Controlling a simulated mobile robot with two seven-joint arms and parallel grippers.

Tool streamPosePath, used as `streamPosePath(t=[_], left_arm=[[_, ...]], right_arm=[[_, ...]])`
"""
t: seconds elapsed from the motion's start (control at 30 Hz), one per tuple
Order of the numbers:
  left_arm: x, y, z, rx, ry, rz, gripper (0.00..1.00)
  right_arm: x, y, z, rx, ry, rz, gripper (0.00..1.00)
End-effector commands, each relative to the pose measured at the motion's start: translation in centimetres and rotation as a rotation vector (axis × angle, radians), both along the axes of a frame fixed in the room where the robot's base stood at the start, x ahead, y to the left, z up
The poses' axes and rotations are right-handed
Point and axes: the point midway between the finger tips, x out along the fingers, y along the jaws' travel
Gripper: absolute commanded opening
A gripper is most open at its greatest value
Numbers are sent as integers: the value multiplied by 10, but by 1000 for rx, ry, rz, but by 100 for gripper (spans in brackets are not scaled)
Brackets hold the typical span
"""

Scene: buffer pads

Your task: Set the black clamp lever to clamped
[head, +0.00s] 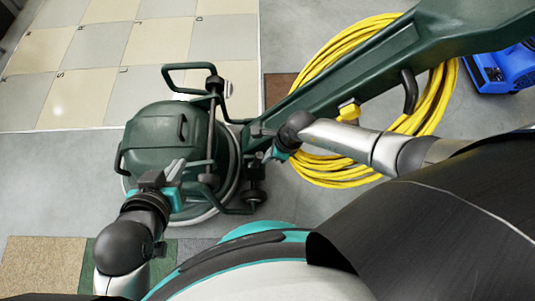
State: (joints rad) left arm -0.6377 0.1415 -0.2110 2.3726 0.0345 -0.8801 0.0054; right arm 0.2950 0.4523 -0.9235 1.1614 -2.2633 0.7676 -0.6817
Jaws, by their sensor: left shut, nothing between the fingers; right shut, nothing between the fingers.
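A dark green floor buffer (165,135) stands on the grey floor, its long handle (360,65) slanting to the upper right. My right gripper (257,131) is shut at the handle's lower end, close to the joint with the machine's frame. I cannot tell whether it touches anything there. No black clamp lever can be made out clearly at this joint; my gripper and wrist cover part of it. A black curved piece (409,91) hangs from the handle higher up. My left gripper (177,168) is shut and empty over the near side of the buffer's housing.
A coiled yellow cord (440,100) lies behind the handle, and a yellow piece (348,110) sits on the handle. A blue machine (505,70) stands at the upper right. Pale tiles (95,55) cover the upper left; carpet squares (40,265) lie at the lower left.

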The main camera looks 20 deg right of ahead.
Motion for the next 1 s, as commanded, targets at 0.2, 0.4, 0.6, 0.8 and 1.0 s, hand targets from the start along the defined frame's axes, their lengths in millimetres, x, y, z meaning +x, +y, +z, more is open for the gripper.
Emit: streamPosePath(t=[0.2,0.4,0.6,0.8,1.0], left_arm=[[-11,18,3,61,123,22,0],[-22,30,3,99,211,37,0],[-25,33,3,110,234,43,0],[-25,33,3,109,234,42,0],[-25,32,2,107,230,41,0]], right_arm=[[2,4,6,-23,2,1,0],[5,12,9,-29,2,2,0],[7,16,9,-28,1,0,0],[7,16,9,-28,1,0,0],[7,11,9,-31,1,0,0]])
